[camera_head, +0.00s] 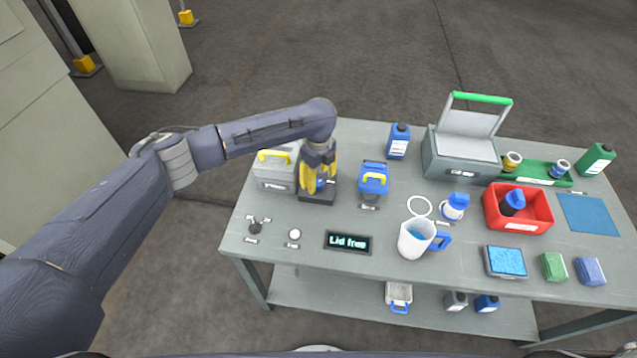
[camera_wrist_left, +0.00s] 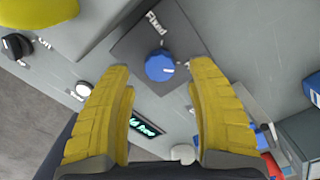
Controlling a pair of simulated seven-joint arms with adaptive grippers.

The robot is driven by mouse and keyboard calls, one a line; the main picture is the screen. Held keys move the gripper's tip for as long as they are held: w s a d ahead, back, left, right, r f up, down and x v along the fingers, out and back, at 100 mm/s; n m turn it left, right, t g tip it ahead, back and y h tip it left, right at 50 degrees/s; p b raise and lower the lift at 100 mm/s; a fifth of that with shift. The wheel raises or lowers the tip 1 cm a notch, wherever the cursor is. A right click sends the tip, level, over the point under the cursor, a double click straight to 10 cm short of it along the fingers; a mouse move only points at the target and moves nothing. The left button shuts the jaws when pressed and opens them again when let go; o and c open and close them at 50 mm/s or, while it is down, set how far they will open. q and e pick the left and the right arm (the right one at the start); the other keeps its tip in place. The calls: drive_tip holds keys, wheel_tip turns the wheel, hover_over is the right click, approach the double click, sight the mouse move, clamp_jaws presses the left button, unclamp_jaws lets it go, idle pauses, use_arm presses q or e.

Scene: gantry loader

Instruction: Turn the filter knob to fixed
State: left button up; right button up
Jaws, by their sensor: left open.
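The filter knob (camera_wrist_left: 160,66) is a round blue knob with a white pointer mark, on a dark square plate (camera_wrist_left: 128,45) fixed to the table. A label reading "Fixed" (camera_wrist_left: 155,22) is beside it, and the white mark points away from that label, toward the right in the left wrist view. My left gripper (camera_head: 318,186) is above the knob in the head view. In the left wrist view its yellow fingers (camera_wrist_left: 160,82) are apart, on either side of the knob, with nothing between them. I cannot tell how high above it they are. My right gripper is not in view.
A grey box with a yellow handle (camera_head: 273,178) stands close left of my gripper, and a blue-topped device (camera_head: 373,180) close right. A display reading "Lid free" (camera_head: 348,242), a white jug (camera_head: 413,243) and a red bin (camera_head: 490,212) are further off.

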use_arm(q)
drive_tip(key=shift+f, duration=1.4)
drive_tip(key=shift+c, duration=0.5)
clamp_jaws()
